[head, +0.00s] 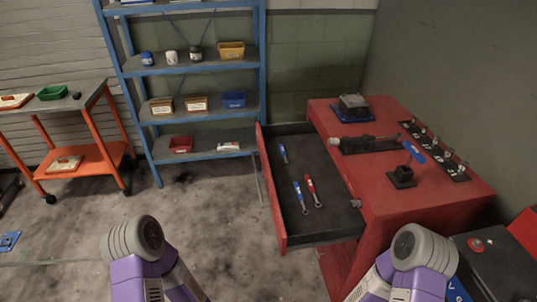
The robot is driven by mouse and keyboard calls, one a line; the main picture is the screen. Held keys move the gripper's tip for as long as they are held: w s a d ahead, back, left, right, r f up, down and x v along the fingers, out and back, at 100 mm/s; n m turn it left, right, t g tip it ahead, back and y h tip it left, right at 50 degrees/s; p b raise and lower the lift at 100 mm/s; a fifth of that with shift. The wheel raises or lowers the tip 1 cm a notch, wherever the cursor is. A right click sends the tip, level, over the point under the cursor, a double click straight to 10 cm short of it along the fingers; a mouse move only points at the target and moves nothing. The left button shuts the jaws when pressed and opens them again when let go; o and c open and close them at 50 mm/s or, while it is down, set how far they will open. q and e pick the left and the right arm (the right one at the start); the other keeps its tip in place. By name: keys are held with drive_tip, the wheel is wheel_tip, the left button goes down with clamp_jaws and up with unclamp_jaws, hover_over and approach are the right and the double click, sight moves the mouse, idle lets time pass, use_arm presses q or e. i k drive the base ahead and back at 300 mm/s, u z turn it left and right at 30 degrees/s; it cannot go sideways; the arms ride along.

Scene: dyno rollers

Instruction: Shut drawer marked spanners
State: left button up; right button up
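A red drawer (272,190) stands pulled out to the left from the red tool cabinet (455,198). Its dark tray holds spanners with blue handles (298,190) and one with a red handle (310,184), lying loose on the bottom. The drawer's front faces away from my view, so I cannot read any marking on it. Purple and grey links of my two arms show at the bottom edge, one left of the drawer and one in front of the cabinet. Neither gripper is in view.
Tools and a vise-like block (352,105) sit on the cabinet top. A blue shelf rack (195,145) with small bins stands behind the drawer. An orange cart (95,155) is at the left. The floor left of the drawer is clear.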

sight(337, 222)
drive_tip(key=z, duration=0.55)
drive_tip(key=k, duration=1.3)
drive_tip(key=u, duration=0.15)
drive_tip(key=i, duration=0.6)
drive_tip(key=u, duration=0.65)
drive_tip(key=i, duration=0.9)
drive_tip(key=z, duration=0.35)
